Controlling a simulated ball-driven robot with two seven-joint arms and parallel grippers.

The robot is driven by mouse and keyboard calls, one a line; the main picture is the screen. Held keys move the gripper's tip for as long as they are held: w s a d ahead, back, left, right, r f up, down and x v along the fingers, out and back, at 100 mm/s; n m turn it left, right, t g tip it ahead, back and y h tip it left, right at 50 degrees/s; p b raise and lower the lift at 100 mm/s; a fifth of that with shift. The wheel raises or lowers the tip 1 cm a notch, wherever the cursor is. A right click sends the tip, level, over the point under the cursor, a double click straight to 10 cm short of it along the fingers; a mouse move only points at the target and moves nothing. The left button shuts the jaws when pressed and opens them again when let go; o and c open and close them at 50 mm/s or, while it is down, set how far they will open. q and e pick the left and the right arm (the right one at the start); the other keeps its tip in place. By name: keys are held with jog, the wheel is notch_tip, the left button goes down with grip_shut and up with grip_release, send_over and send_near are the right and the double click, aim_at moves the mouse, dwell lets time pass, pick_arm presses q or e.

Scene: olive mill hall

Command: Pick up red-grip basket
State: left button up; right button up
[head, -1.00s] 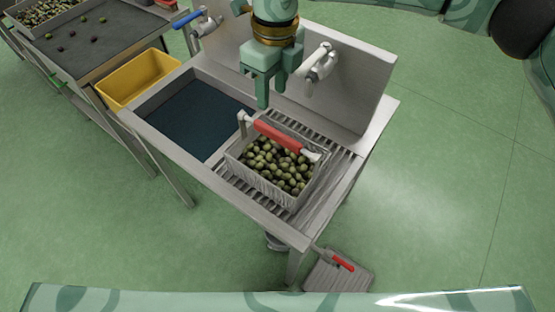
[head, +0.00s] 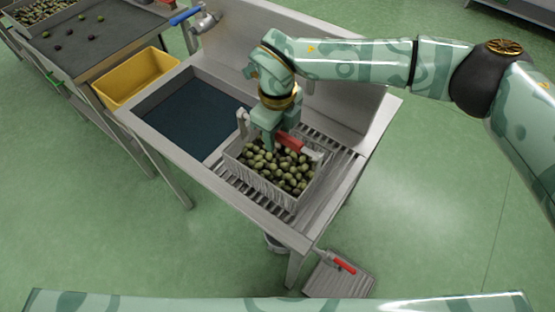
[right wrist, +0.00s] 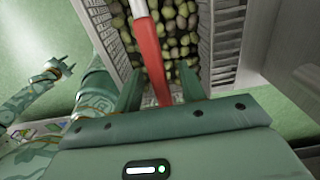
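The red-grip basket (head: 258,179) is a pale wire basket full of green and dark olives. It stands on the ribbed drainboard of the steel sink, its red grip (head: 291,142) on top. My right gripper (head: 275,145) is over the basket, pointing down at the grip, and hides part of it. In the right wrist view the red grip (right wrist: 150,50) runs between the two open fingers (right wrist: 158,85), closer to the left one; the fingers are not closed on it. My left gripper (right wrist: 62,68) shows small at the left of that view, fingers apart.
The sink basin (head: 190,115) lies left of the basket. A yellow bin (head: 135,78) stands further left, beside a sorting table (head: 95,45). A blue-handled tap (head: 190,17) is behind the basin. A red-handled dustpan-like tool (head: 340,272) is low in front.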

jog(key=shift+f, duration=0.7)
grip_shut()
jog(key=shift+r, duration=0.1)
